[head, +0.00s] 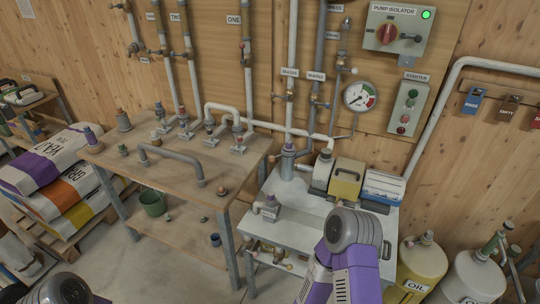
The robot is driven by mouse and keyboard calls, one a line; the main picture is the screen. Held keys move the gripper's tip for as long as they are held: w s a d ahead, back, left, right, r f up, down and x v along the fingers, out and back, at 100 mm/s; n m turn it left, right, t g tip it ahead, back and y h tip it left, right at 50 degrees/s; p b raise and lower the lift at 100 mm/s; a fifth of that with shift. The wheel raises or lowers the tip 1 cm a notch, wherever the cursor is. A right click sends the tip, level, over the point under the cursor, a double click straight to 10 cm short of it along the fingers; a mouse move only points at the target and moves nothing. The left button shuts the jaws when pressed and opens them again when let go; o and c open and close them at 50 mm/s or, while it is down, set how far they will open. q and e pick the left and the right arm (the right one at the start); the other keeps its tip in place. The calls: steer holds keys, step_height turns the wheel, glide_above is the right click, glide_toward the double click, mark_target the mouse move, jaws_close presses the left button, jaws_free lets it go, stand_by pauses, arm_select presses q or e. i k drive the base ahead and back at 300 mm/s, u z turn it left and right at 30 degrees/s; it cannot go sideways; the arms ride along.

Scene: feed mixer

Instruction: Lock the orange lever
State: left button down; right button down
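A grey pump isolator box (397,35) is on the wooden wall at the upper right. It carries a red-orange rotary handle (387,33), a small black lever (408,37) and a lit green lamp (426,14). No other clearly orange lever can be made out; some small valve handles on the pipes are too small to tell. My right arm (352,235) is at the lower centre right, in front of the white bench, with its gripper out of view. Only a rounded part of my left arm (65,291) shows at the bottom left; its gripper is out of view.
Coloured tags, one blue (473,101), hang on a rail at the right. A starter box (407,107) and gauge (360,96) are below the isolator. A wooden table (190,205), white bench (305,230) and oil containers (418,266) stand below the wall.

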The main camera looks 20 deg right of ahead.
mark_target(272, 158)
steer(key=z, duration=0.4)
steer(key=i, duration=1.05)
steer(key=u, duration=0.55)
